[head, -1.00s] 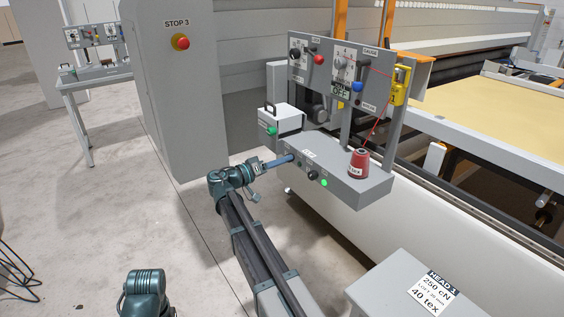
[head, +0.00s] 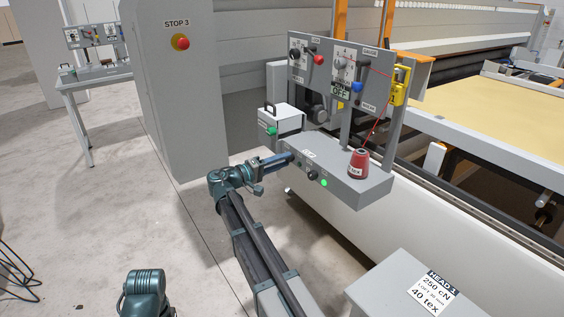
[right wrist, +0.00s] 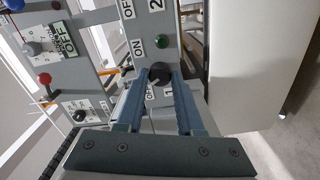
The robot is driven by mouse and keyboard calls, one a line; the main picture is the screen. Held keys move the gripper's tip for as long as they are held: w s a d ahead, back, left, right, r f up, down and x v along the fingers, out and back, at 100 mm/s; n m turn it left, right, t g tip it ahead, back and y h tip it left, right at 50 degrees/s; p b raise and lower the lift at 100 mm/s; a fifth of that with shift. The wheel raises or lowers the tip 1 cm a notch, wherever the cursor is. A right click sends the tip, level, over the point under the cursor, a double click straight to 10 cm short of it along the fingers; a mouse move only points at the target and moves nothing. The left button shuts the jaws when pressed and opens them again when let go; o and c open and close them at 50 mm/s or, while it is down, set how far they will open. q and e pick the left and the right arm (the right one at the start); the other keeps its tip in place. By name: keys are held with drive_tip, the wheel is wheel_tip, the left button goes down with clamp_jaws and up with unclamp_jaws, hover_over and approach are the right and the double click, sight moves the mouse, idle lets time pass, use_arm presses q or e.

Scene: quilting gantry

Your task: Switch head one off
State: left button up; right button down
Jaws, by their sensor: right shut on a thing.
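My right gripper (right wrist: 158,78) is shut on a black round knob (right wrist: 158,73) on the grey box of the stitching unit. The labels ON and OFF stand beside the knob; its pointer's exact setting is hard to tell. A "1" label lies near the fingers and a "2" label farther up. In the head view the right gripper (head: 291,157) reaches the left part of the grey box (head: 368,190). Another black knob (head: 313,175) and a lit green lamp (head: 323,183) show to its right. My left gripper is not in view.
A red thread cone (head: 359,165) stands on the box, below an upright panel with red (head: 319,60) and blue (head: 358,86) knobs. A grey cabinet (head: 172,100) with a red stop button (head: 181,42) stands left. A HEAD 1 card (head: 432,294) lies in front.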

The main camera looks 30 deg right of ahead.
idle(0.4)
drive_tip(key=c, duration=0.5)
unclamp_jaws()
drive_tip(key=shift+c, duration=0.2)
drive_tip(key=shift+a, duration=0.1)
drive_tip(key=s+a, duration=0.1)
drive_tip(key=a, duration=1.2)
drive_tip(key=shift+a, duration=0.35)
